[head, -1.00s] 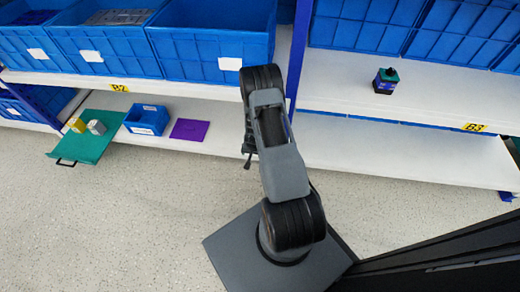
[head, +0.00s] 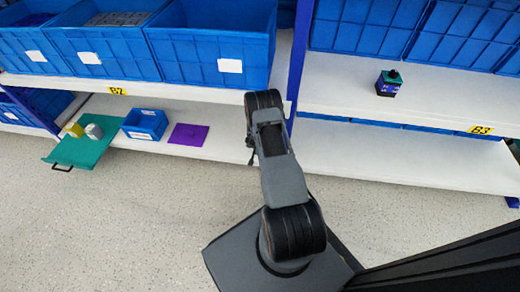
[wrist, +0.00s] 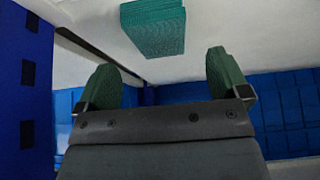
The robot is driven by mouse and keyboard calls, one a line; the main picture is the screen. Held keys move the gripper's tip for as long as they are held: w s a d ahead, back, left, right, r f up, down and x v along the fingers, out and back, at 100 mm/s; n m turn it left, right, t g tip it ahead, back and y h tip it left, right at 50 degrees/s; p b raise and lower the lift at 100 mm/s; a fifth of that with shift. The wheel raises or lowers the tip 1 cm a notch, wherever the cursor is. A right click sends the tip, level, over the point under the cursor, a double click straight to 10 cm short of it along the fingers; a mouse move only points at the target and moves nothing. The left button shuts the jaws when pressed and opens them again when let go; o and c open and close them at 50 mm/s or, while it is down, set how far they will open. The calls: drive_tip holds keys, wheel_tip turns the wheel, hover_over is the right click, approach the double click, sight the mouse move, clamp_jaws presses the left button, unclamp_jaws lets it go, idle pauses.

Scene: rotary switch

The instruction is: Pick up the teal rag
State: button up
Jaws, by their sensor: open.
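The teal rag (wrist: 153,28) shows in the wrist view as a folded, ribbed block near the top middle, against a white shelf surface. My gripper (wrist: 163,68) is open, with its two green finger pads spread apart and nothing between them. The rag is beyond the fingertips, between their lines and slightly towards the left finger; it does not touch them. In the head view I cannot make out the rag, and my arm covers part of the lower shelf. Most of my gripper is hidden there behind the arm.
A blue post (wrist: 28,90) stands left in the wrist view. In the head view, a teal tray (head: 82,153) overhangs the lower shelf. Beside it are a small blue bin (head: 146,123) and a purple mat (head: 188,135). A rotary switch (head: 388,84) sits on the upper right shelf.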

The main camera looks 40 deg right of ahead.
drive_tip(key=b+x, duration=0.2)
drive_tip(key=x, duration=0.1)
drive_tip(key=shift+d+f, duration=0.1)
drive_tip(key=shift+f, duration=0.2)
drive_tip(key=shift+b+x, duration=0.45)
drive_tip(key=shift+x, duration=0.35)
drive_tip(key=shift+r, duration=0.1)
drive_tip(key=shift+c, duration=0.2)
drive_tip(key=c, duration=1)
drive_tip(key=shift+r, duration=0.1)
